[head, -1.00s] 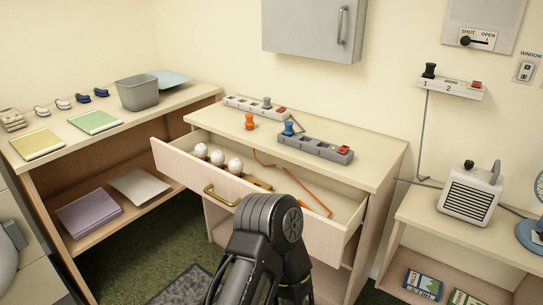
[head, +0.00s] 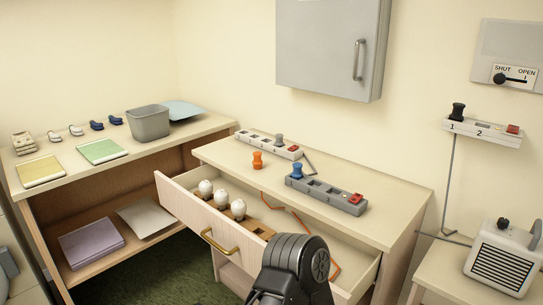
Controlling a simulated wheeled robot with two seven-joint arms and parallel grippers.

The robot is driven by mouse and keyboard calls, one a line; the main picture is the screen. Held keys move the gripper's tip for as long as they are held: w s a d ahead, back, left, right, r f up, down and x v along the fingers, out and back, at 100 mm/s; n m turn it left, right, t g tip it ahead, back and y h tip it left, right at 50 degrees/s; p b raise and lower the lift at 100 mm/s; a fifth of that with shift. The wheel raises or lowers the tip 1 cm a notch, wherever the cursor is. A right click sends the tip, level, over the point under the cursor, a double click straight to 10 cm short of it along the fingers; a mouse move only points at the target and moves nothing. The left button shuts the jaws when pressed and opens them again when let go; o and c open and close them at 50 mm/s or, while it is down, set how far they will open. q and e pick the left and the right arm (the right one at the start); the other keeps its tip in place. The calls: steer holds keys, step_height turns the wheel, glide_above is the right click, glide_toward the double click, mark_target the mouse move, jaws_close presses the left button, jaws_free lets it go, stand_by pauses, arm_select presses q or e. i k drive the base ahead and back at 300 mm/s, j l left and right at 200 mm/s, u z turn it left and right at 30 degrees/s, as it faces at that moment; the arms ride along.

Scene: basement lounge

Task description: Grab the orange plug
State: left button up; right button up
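The orange plug (head: 257,160) stands on the top of the middle cabinet (head: 345,215), in front of the white power strip (head: 268,146) and left of the grey power strip (head: 328,194). A blue plug (head: 297,171) sits at the left end of the grey strip. An orange cord (head: 298,222) runs down inside the open drawer. A black link of my own arm fills the bottom middle, in front of the drawer. No gripper fingers show, and nothing touches the orange plug.
The open drawer (head: 185,207) juts out and holds several white bulb-like things (head: 221,198). A grey cabinet (head: 330,45) hangs on the wall above. A side table at left bears a grey bin (head: 149,122). A heater (head: 502,257) stands at right.

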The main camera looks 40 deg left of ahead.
mark_target(257, 162)
steer(key=u, duration=1.65)
steer(key=i+l, duration=0.05)
